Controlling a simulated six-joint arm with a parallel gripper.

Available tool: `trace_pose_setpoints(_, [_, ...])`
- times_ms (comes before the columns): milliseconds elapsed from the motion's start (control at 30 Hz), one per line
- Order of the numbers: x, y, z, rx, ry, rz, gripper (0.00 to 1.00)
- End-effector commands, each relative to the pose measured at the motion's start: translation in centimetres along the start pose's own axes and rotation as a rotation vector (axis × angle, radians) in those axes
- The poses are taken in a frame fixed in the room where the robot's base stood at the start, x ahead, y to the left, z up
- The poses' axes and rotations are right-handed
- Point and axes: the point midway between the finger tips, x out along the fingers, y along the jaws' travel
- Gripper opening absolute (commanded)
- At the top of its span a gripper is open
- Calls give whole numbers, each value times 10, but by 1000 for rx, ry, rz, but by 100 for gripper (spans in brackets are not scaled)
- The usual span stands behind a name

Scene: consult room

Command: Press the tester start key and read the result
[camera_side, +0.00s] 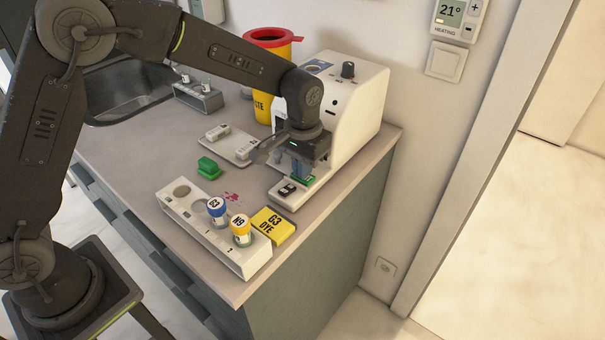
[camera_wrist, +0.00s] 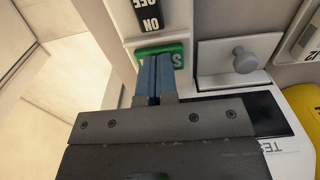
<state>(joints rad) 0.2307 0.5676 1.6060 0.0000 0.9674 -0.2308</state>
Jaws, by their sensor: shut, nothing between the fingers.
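The tester (camera_side: 350,105) is a white, rounded machine at the back right of the counter. Its green start key (camera_wrist: 178,50) shows in the wrist view, its lettering partly hidden behind my fingers. A black ON/OFF switch (camera_wrist: 149,14) sits beside the key; it also shows in the side view (camera_side: 287,188). My gripper (camera_wrist: 154,58) is shut and empty, with its blue fingertips over the green key. In the side view my gripper (camera_side: 303,178) points down at the key. I cannot tell whether the tips press it. A dark display strip (camera_wrist: 262,112) is partly covered by my gripper and shows no readable result.
A white rack (camera_side: 250,262) holds a blue-capped G3 vial (camera_side: 216,207) and a yellow-capped N9 vial (camera_side: 240,226). A yellow G3 DYE box (camera_side: 273,226) lies close by. A green block (camera_side: 208,168), a yellow bin with red rim (camera_side: 262,106) and a sink (camera_side: 130,90) are farther left.

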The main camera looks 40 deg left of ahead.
Motion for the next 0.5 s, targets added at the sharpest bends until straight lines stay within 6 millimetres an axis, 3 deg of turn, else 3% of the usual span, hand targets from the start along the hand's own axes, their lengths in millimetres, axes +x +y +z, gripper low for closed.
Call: trace_pose_setpoints(500, [-4, 0, 0, 0, 0, 0, 0])
